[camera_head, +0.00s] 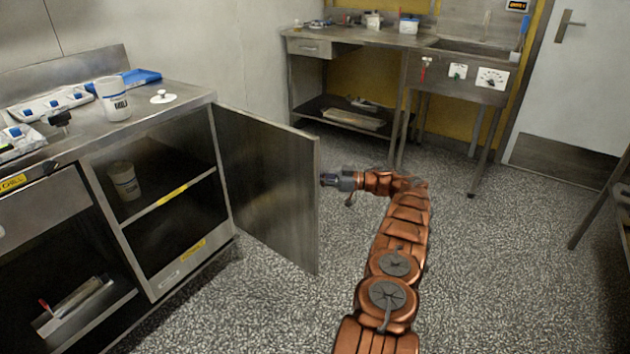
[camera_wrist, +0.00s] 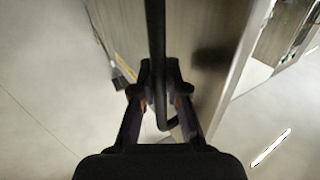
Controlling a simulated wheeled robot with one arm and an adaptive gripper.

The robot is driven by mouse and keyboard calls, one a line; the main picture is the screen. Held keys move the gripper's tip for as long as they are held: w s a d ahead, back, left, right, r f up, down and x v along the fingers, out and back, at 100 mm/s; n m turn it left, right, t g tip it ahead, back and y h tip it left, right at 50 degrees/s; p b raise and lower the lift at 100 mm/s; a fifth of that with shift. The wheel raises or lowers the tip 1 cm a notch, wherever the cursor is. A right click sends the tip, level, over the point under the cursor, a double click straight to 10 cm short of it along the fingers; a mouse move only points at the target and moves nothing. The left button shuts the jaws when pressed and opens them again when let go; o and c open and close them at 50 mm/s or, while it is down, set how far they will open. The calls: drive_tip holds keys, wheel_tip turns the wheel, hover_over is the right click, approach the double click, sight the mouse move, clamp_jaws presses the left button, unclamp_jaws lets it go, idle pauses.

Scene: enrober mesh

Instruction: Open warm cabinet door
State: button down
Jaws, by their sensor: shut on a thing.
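The warm cabinet door (camera_head: 268,185) stands wide open, swung out from the right side of the steel cabinet (camera_head: 150,140). Its inner face is toward the head camera. My gripper (camera_head: 328,180) is at the door's free edge, on the far side. In the wrist view, my gripper (camera_wrist: 160,90) is shut on the dark bar handle (camera_wrist: 156,40), which runs between its fingers. The door panel (camera_wrist: 205,50) lies just behind the handle. The handle is hidden behind the door in the head view.
Inside the open cabinet, a white tub (camera_head: 124,181) stands on a shelf (camera_head: 170,200). A labelled white jar (camera_head: 113,100) and trays (camera_head: 52,102) are on the counter. The speckled floor (camera_head: 520,260) at right is clear.

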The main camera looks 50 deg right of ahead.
drive_tip(key=shift+r, duration=0.1)
drive_tip(key=c, duration=1.2)
unclamp_jaws()
drive_tip(key=shift+r, duration=0.1)
